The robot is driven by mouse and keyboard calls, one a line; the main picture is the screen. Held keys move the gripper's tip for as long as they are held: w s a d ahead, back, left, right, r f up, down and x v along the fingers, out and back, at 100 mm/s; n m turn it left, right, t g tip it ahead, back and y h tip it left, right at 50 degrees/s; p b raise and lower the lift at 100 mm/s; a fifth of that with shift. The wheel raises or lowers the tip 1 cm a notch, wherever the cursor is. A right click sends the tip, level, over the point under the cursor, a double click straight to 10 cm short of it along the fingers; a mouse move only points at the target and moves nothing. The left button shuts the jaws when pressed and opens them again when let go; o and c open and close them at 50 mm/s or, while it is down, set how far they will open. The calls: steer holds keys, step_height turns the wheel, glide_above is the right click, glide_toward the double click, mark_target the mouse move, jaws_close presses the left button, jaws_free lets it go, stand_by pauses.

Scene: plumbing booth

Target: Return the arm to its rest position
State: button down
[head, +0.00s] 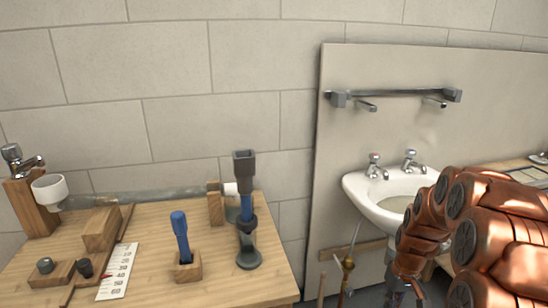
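My copper-coloured arm is folded at the right side of the head view, in front of the basin. Its far end points down toward the bottom edge. A dark grey part there, which looks like my gripper (397,290), is small and partly cut off by the frame. Its fingertips cannot be made out, and I see nothing clearly held in it. The arm hides the right part of the white basin (358,191) and what lies below it.
A panel behind the basin carries a rail (395,94). The wall between is bare.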

steer(key=s+a+r+p, duration=0.3)
steer(key=s+r, duration=0.1)
steer(key=r, duration=0.3)
steer(key=s+a+r+p, duration=0.2)
steer(key=s+a+r, duration=0.2)
steer(key=r, duration=0.4)
steer(key=s+a+r+m+p, duration=0.1)
steer(key=s+a+r+p, duration=0.2)
steer(key=s+r+p, duration=0.3)
steer(key=s+a+r+g+h+p, duration=0.1)
steer(key=s+a+r+p, duration=0.2)
steer(key=s+r, duration=0.9)
steer(key=s+p, duration=0.2)
steer(key=s, duration=0.2)
steer(key=shift+s+m+p, duration=0.2)
steer(key=shift+m+p, duration=0.15)
steer(key=shift+m, duration=0.05)
steer(key=shift+a, duration=0.1)
